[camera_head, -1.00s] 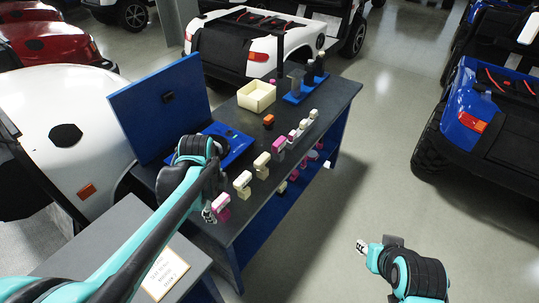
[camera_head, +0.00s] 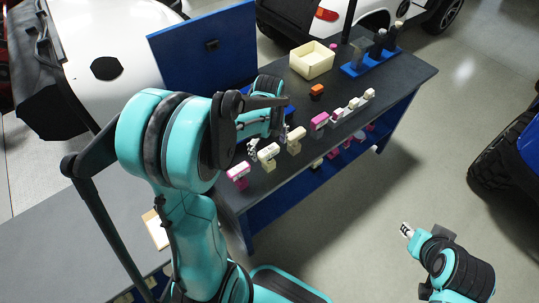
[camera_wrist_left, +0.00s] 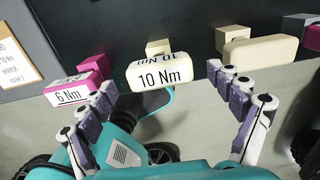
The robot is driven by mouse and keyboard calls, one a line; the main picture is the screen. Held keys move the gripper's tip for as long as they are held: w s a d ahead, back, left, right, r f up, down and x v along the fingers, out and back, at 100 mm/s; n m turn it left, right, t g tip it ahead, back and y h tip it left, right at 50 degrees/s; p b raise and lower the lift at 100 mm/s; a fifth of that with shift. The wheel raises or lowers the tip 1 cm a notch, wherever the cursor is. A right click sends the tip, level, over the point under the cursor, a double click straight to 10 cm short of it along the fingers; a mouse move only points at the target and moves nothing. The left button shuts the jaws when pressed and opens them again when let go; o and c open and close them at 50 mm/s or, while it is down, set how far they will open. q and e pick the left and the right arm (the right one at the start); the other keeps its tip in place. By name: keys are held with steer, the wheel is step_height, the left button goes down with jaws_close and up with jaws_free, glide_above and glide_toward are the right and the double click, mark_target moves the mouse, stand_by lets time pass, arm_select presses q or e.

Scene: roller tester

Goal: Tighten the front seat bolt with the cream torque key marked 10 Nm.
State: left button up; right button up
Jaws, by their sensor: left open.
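The cream torque key marked 10 Nm (camera_wrist_left: 160,74) sits on a small cream block at the centre of the left wrist view. In the head view it is the cream key (camera_head: 268,152) between a pink key and another cream key. My left gripper (camera_head: 270,141) is open, and its fingers (camera_wrist_left: 170,106) stand apart on either side of the 10 Nm key in the wrist view. I cannot tell whether they touch it. My right gripper (camera_head: 407,230) is over the floor at lower right; its jaws are too small to read. I cannot make out the front seat bolt.
A pink key marked 6 Nm (camera_wrist_left: 80,88) is close at left and an unreadable cream key (camera_wrist_left: 260,52) close at right. The dark bench (camera_head: 418,75) also holds a cream bin (camera_head: 312,62), an orange piece (camera_head: 317,91), a blue rack and an upright blue panel (camera_head: 180,50).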

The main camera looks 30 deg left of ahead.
arm_select(q)
step_height(320, 180, down, 3)
steer(key=shift+a+r+b, duration=0.1)
steer(key=shift+b, duration=0.25)
steer(key=shift+c, duration=1)
steer(key=c, duration=1.2)
steer(key=shift+w+r+p, duration=0.1)
steer(key=shift+r+p, duration=0.2)
steer(key=shift+r, duration=0.25)
steer(key=r, duration=0.1)
steer(key=r+p, duration=0.2)
steer(key=shift+d+r, duration=0.3)
steer(key=shift+r, duration=0.1)
steer(key=s+d+r+p, duration=0.1)
steer(key=d+r, duration=0.1)
steer(key=d, duration=0.1)
steer(key=s+d+r+p, duration=0.1)
steer(key=s+d+r, duration=0.1)
steer(key=d, duration=0.1)
steer(key=s+d+r+p, duration=0.1)
steer(key=s+d+r, duration=0.1)
steer(key=d, duration=0.2)
steer(key=shift+r, duration=0.1)
